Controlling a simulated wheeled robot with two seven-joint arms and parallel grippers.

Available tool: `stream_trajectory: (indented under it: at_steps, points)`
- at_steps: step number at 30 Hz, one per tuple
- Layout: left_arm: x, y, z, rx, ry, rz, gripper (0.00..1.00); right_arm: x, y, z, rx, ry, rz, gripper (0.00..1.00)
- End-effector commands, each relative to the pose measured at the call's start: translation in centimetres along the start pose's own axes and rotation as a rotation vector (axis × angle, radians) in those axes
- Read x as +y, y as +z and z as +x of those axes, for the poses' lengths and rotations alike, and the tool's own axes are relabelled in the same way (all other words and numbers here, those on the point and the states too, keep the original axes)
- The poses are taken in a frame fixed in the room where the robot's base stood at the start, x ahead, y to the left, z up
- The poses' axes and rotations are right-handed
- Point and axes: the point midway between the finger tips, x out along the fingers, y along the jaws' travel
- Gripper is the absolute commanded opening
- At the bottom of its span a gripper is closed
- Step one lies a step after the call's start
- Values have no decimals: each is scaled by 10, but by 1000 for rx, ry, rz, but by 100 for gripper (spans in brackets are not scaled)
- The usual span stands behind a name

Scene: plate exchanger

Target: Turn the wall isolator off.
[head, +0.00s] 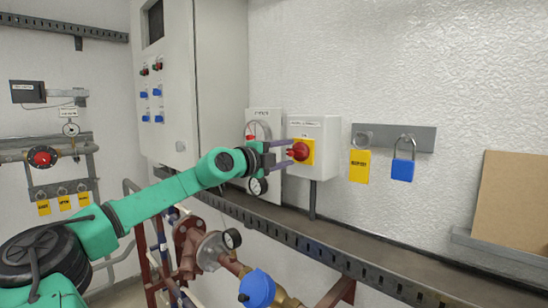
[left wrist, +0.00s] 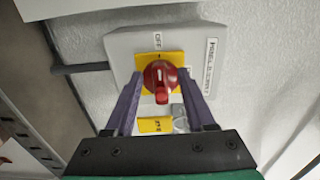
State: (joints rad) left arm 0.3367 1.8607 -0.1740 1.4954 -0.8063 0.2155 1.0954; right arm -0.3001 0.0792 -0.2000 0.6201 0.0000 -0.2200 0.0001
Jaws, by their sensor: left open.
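The wall isolator (head: 318,135) is a light grey box on the wall with a yellow plate and a red rotary knob (head: 299,151). In the left wrist view the red knob (left wrist: 160,80) is centred on the yellow plate (left wrist: 173,58). The word OFF shows at the plate's top edge there, and the knob's grip appears to point down, away from it. My left gripper (head: 286,155) is open, its fingers reaching towards the box. In the left wrist view my left gripper (left wrist: 160,75) has one finger on each side of the knob; contact cannot be told. My right gripper is out of view.
A tall grey cabinet (head: 220,80) stands left of the isolator. A bracket (head: 415,138) to its right holds a yellow tag (head: 360,166) and a blue padlock (head: 402,170). A slotted rail (head: 330,247) and pipework with a blue-capped valve (head: 257,289) lie below.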

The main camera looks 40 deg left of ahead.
Motion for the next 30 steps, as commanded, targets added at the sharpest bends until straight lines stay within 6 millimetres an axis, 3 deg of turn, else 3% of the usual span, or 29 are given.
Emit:
stream_trajectory:
  at_steps: [8,12,16,21,30]
  points:
    - [9,0,-37,-2,-8,3,55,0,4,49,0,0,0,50]
    - [11,1,-77,-4,-9,3,55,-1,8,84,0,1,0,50]
    - [9,1,-113,-4,-7,1,55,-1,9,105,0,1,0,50]
    - [4,1,-140,-2,-3,-1,55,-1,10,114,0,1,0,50]
    - [0,1,-144,-1,-1,-2,55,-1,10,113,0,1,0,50]
